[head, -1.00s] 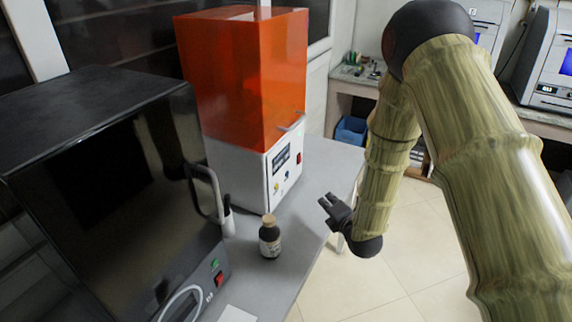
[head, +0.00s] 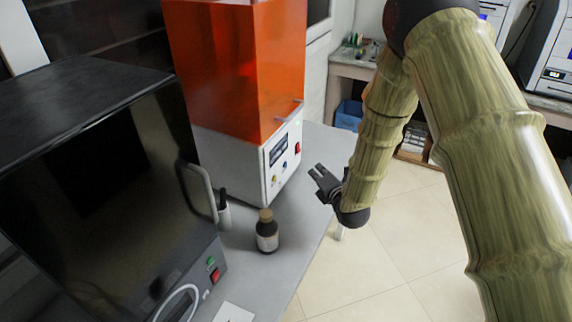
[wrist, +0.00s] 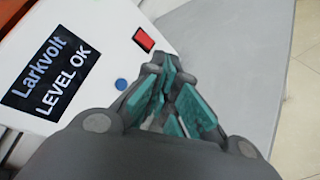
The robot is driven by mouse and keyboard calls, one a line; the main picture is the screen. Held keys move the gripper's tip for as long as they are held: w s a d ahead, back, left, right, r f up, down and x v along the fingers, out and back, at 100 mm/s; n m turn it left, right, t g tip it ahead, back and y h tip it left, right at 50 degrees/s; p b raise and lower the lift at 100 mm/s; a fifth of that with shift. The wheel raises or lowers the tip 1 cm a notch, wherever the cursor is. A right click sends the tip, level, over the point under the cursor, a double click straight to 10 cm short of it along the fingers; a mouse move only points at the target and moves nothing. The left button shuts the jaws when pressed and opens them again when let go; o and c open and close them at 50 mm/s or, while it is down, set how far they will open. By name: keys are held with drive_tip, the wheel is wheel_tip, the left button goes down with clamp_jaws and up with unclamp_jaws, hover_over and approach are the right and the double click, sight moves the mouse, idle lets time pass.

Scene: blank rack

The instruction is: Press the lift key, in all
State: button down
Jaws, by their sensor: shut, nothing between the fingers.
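The orange-hooded machine (head: 235,75) stands on the grey bench, with a white front panel (head: 262,190). The panel has a display (head: 278,150), a red switch (head: 298,148), a blue button (head: 285,165) and a yellow button (head: 273,181). No legible label shows which is the lift key. In the wrist view the display (wrist: 40,75) reads "Larkvolt LEVEL OK", with the red switch (wrist: 143,39) and blue button (wrist: 120,85) beside it; I cannot see the yellow button there. My gripper (head: 318,172) is shut and empty, in front of the panel and apart from it.
A dark bottle (head: 267,236) stands on the bench (head: 250,268) before the machine. A black oven-like box (head: 100,180) with a handle fills the left. A blue bin (head: 349,115) sits under a far bench. Open floor (head: 400,220) lies to the right.

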sight(285, 165)
drive_tip(key=w+a, duration=0.2)
drive_tip(key=a, duration=0.4)
drive_tip(key=shift+w, duration=0.35)
drive_tip(key=shift+a+f, duration=0.1)
drive_tip(key=shift+a, duration=0.15)
idle(1.1)
drive_tip(key=shift+w+a, duration=0.1)
drive_tip(key=shift+a, duration=0.1)
